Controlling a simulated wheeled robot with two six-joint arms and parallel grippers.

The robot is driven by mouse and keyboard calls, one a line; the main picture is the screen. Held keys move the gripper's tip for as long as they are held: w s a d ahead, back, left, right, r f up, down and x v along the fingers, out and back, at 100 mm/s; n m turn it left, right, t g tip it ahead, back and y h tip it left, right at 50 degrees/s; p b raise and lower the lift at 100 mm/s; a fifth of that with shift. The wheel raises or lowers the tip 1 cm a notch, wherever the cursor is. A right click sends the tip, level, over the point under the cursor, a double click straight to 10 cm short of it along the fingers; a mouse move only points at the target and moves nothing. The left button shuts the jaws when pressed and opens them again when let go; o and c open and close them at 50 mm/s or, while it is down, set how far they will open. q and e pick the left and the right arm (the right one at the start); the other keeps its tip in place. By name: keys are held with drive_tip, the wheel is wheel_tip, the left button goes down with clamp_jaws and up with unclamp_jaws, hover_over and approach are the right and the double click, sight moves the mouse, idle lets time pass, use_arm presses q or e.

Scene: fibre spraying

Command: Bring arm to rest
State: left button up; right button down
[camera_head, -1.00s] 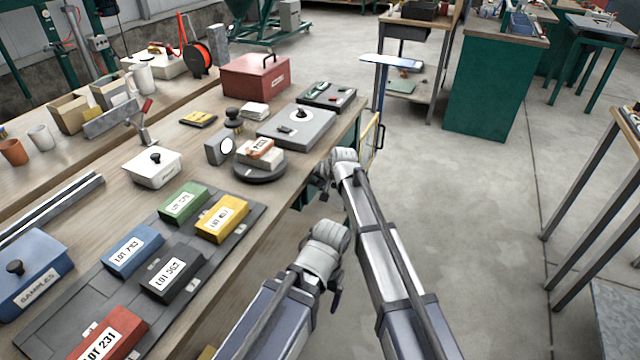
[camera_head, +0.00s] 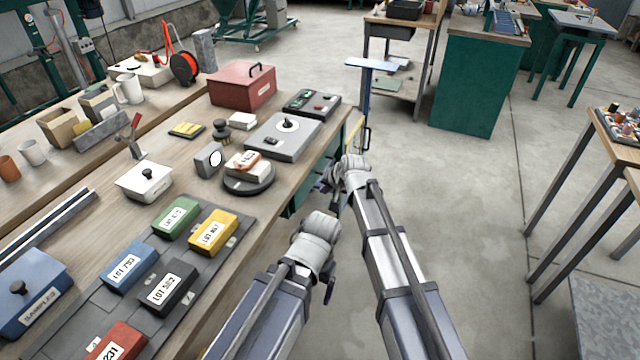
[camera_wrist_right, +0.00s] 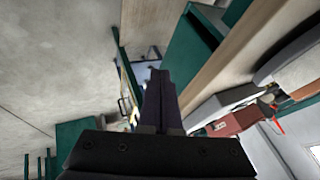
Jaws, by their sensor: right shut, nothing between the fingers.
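My right arm reaches forward beside the long workbench's edge in the head view. My left arm is bent at the wrist, nearer to me. Its gripper (camera_head: 330,286) is only a dark sliver partly hidden by the wrist, so its jaws cannot be made out. Neither gripper visibly touches anything on the bench.
The workbench (camera_head: 262,215) on the left carries labelled lot boxes, a grey scale (camera_head: 285,136), a red case (camera_head: 241,86) and a round dark stand (camera_head: 250,187). A green cabinet (camera_head: 478,85) stands ahead. A table (camera_head: 606,130) is at right. The floor (camera_head: 455,190) between is clear.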

use_arm(q)
drive_tip(key=shift+r, duration=0.6)
use_arm(e)
drive_tip(key=shift+v, duration=0.75)
drive_tip(key=s+d+f+n+g+h, duration=0.1)
drive_tip(key=s+d+f+g+h, duration=0.15)
drive_tip(key=s+d, duration=0.95)
drive_tip(key=s+d+f+n+g+h, duration=0.1)
drive_tip(key=s+d+f+g+h, duration=0.15)
drive_tip(key=s+d, duration=0.9)
use_arm(q)
wheel_tip(320, 180, up, 4)
drive_tip(key=p, duration=0.4)
drive_tip(key=shift+f, duration=0.2)
use_arm(e)
drive_tip(key=s+a+r+n, duration=0.2)
drive_tip(key=s+a, duration=0.1)
drive_tip(key=a, duration=0.3)
drive_tip(key=s+a+r+n+g, duration=0.1)
drive_tip(key=s+a+r+n, duration=0.1)
drive_tip(key=s+a, duration=0.2)
drive_tip(key=a, duration=0.3)
drive_tip(key=shift+r, duration=0.2)
drive_tip(key=shift+a, duration=0.15)
